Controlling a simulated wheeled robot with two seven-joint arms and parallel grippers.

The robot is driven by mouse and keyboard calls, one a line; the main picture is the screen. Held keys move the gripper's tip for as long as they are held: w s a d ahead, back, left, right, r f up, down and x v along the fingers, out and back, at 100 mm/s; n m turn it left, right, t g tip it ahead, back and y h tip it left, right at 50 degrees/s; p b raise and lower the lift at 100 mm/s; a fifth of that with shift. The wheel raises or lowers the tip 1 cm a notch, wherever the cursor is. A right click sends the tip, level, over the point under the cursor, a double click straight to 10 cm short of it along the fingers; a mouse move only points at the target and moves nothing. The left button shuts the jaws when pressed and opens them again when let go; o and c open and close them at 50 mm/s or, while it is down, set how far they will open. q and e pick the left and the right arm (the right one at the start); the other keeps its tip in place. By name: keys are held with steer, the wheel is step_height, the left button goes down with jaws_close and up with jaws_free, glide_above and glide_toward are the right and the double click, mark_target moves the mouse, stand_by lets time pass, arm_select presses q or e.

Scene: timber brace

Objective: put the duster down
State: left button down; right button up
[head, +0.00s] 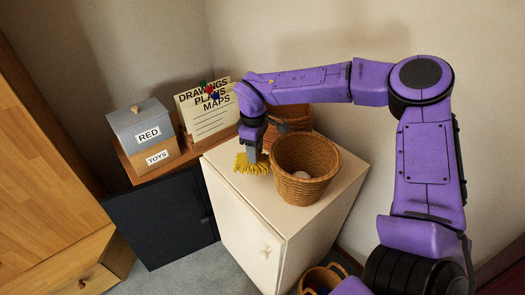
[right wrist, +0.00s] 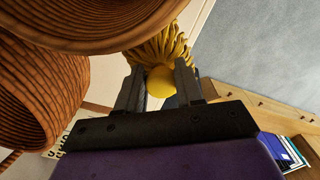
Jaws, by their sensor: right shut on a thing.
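The duster shows as a yellow, stringy head (head: 251,164) at the left edge of the cream cabinet top in the head view. In the right wrist view its yellow strands and rounded yellow end (right wrist: 160,78) sit between my fingers. My right gripper (head: 252,150) points down and is shut on the duster, just left of the front wicker basket. In the right wrist view the two dark fingers (right wrist: 158,88) stand on either side of the yellow end. I cannot tell whether the strands touch the cabinet top. My left gripper is in neither view.
The cream cabinet (head: 240,222) bears a front wicker basket (head: 304,172) with something pale inside, and another basket (head: 296,118) behind it. A grey lidded box (head: 140,125) and paper cards (head: 208,110) stand to the left. Free cabinet top lies in front of the basket.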

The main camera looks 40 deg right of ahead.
mark_target(259, 157)
steer(key=w+d+f+p, duration=0.1)
steer(key=f, duration=0.2)
steer(key=w+d+f+p, duration=0.1)
steer(key=w+d+f, duration=0.1)
steer(key=f, duration=0.1)
steer(key=w+d+f+p, duration=0.1)
steer(key=w+d+f, duration=0.1)
steer(key=f, duration=0.1)
steer(key=shift+w+f, duration=0.15)
steer(key=shift+f, duration=0.2)
steer(key=shift+a+f, duration=0.1)
steer(key=shift+f, duration=0.2)
steer(key=o, duration=0.9)
steer(key=shift+o, duration=0.2)
steer(key=shift+r, duration=0.1)
